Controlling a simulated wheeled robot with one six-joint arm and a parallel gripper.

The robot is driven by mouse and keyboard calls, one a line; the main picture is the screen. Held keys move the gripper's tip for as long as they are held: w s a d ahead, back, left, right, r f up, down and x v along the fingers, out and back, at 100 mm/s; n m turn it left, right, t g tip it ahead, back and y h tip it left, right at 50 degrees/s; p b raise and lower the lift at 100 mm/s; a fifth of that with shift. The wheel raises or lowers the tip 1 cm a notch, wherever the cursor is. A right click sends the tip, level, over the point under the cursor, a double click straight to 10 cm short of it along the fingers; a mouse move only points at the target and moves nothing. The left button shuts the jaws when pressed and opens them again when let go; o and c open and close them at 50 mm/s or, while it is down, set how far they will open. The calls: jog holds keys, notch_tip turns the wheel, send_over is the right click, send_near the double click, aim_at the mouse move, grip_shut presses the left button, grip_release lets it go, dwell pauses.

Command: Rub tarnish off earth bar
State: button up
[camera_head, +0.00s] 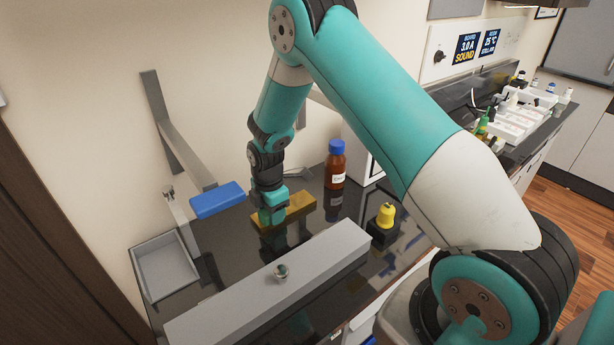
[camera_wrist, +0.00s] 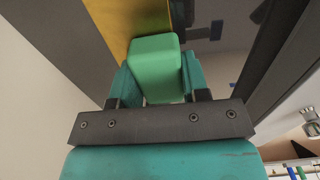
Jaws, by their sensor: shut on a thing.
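The earth bar appears to be the brass-coloured bar (camera_head: 298,206) lying on the dark bench top; it also shows in the wrist view (camera_wrist: 113,18). My gripper (camera_head: 271,214) points down over the bar's left part. In the wrist view my gripper (camera_wrist: 158,75) is shut on a green block (camera_wrist: 155,60) with rounded edges, one teal finger on each side. The block is at the bar, overlapping its edge in the wrist view. Whether it presses on the bar is hidden. I cannot make out tarnish on the visible brass.
A blue block (camera_head: 218,200) sits behind left, near a grey tray (camera_head: 165,268). A long grey box (camera_head: 275,285) runs along the front. A brown bottle with a blue cap (camera_head: 336,165) and a yellow-topped black block (camera_head: 384,222) stand to the right.

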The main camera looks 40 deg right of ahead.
jog(key=shift+s+r, duration=0.25)
jog(key=shift+s, duration=0.15)
jog(key=shift+r+p, duration=2.55)
jog(key=shift+r, duration=1.3)
